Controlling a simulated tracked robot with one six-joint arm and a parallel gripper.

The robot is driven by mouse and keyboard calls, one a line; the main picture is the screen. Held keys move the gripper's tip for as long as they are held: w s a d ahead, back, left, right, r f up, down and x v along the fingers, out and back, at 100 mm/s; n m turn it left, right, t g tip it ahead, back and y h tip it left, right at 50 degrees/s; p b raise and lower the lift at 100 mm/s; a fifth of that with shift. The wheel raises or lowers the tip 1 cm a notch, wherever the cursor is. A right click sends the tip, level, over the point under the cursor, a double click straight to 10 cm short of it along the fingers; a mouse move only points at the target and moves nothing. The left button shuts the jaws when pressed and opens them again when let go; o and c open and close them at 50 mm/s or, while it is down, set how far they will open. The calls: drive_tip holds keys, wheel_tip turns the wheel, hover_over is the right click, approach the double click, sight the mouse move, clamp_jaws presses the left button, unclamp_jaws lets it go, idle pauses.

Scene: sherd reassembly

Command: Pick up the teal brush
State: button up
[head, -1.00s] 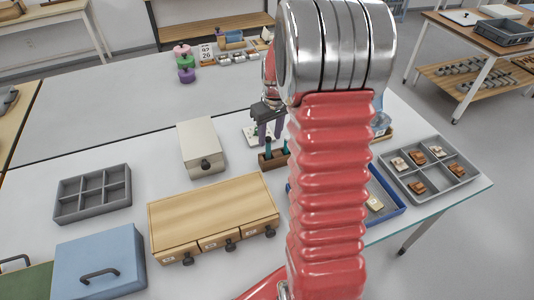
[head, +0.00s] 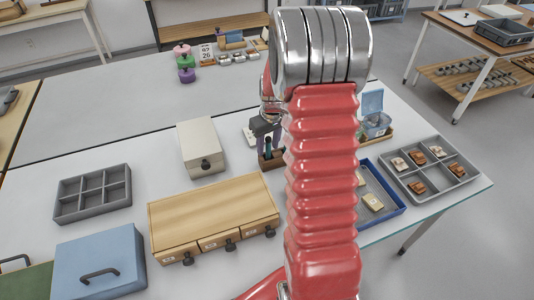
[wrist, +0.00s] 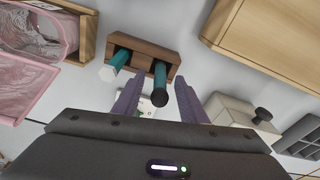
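A small dark wooden holder (wrist: 145,52) in the wrist view has two upright teal-handled tools in it. The left teal tool (wrist: 119,62) has a white end, and the right teal brush or tool (wrist: 159,82) has a black end. I cannot tell which is the brush, as the lower parts are hidden in the holder. My gripper (wrist: 162,78) has purple fingers and is open, with the black-ended tool between the fingers, no contact visible. In the head view, the holder (head: 272,162) is partly hidden behind my arm, with my gripper (head: 268,145) above it.
A wooden drawer box (head: 212,215) stands left of my arm, with a cream box (head: 201,147) behind it. A blue tray (head: 388,190) and a grey sherd tray (head: 428,168) lie to the right.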

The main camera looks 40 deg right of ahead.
drive_tip(key=shift+c, duration=0.3)
clamp_jaws()
idle(0.5)
